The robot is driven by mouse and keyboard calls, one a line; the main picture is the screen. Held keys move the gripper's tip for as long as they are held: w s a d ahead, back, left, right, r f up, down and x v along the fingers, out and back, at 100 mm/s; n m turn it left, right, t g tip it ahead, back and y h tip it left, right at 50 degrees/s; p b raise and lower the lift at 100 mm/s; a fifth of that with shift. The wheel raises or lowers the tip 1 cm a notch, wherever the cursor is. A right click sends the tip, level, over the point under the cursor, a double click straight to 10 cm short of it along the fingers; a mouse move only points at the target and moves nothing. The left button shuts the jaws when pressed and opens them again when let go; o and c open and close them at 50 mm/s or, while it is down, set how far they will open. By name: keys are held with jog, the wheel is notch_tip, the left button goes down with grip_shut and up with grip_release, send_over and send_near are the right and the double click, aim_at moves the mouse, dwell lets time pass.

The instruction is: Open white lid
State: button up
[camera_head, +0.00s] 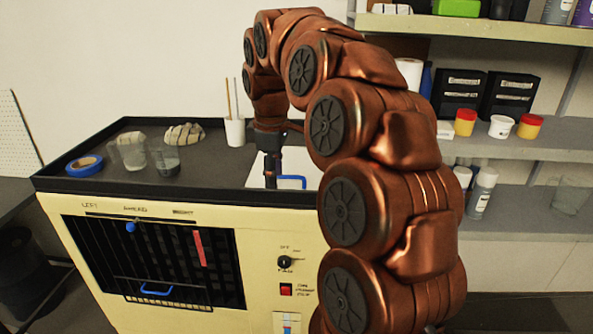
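A white lid (300,162) lies on the dark top of the cream-coloured machine, partly hidden behind my arm. A blue handle (296,180) is on the lid near its front edge. My gripper (271,184) points down over the left part of the lid, just left of the blue handle. Its fingertips look small and dark, and I cannot tell whether they are open or shut or whether they touch the handle. The right side of the lid is hidden by my arm.
The machine's dark top tray (215,190) has a raised rim. On it are blue tape (84,166), clear beakers (166,162), cloths (184,134) and a white cup (235,132) with thin sticks. Shelves (520,140) with jars and boxes stand at the right.

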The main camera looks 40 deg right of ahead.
jog(key=n, duration=0.1)
send_near(296, 177)
jog(key=shift+h, duration=0.3)
jog(key=shift+w+d+f+p, duration=0.15)
jog(key=shift+f+p, duration=0.15)
jog(key=shift+f, duration=1)
jog(key=shift+w+d+f+p, duration=0.15)
jog(key=shift+f+p, duration=0.1)
jog(key=shift+f, duration=1.05)
jog(key=shift+w+d+f+p, duration=0.1)
jog(key=shift+f+p, duration=0.2)
jog(key=shift+f, duration=1)
grip_shut()
